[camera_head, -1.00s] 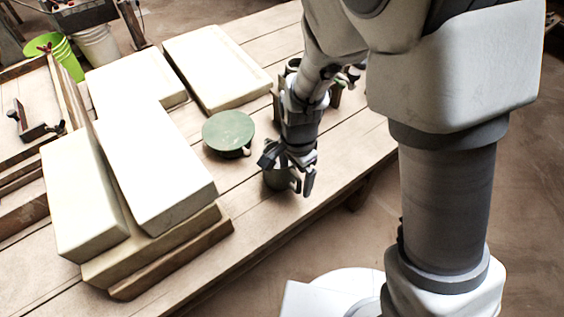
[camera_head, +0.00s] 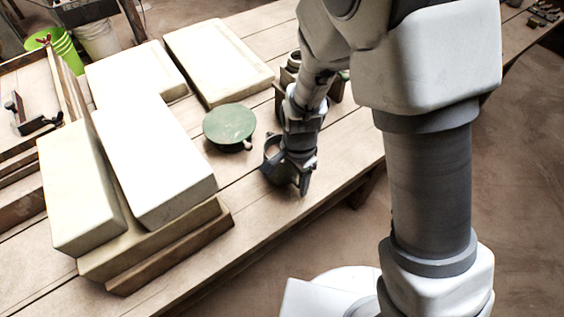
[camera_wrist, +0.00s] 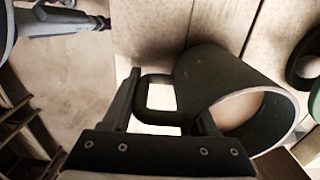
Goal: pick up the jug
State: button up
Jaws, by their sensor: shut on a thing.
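The jug (camera_head: 270,167) is a dark grey-green cylinder with an open rim and a loop handle. In the head view it is at the front part of the bench, partly hidden behind my gripper (camera_head: 302,184). In the wrist view the jug (camera_wrist: 205,88) is large, its mouth facing the lower right. My gripper (camera_wrist: 163,112) is shut on the jug's handle (camera_wrist: 150,95), with one finger on the left of the loop and the other partly hidden near the jug's body. I cannot tell whether the jug's base touches the bench.
A round green turntable (camera_head: 229,124) stands left of the jug. Pale slabs (camera_head: 155,165) are stacked farther left, with another slab (camera_head: 217,62) behind. A dark wooden holder (camera_head: 334,88) is behind my gripper. The bench front (camera_head: 250,215) is clear.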

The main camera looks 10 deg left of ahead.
grip_shut()
jog(key=shift+r, duration=0.15)
jog(key=shift+r, duration=0.25)
jog(key=r, duration=0.1)
jog(key=r+p, duration=0.1)
jog(key=r, duration=0.2)
jog(key=shift+w+d+p, duration=0.2)
jog(key=shift+d+p, duration=0.05)
jog(key=shift+p, duration=0.1)
jog(key=w+d+r+n+p, duration=0.4)
jog(key=w+d+r+p, duration=0.1)
jog(key=d, duration=0.5)
jog(key=w+d+r+n+p, duration=0.4)
jog(key=w+d+r+p, duration=0.1)
jog(key=d, duration=0.4)
jog(key=shift+w+d+r, duration=0.25)
jog(key=shift+d+r, duration=0.1)
jog(key=shift+r, duration=0.2)
jog(key=shift+d, duration=0.1)
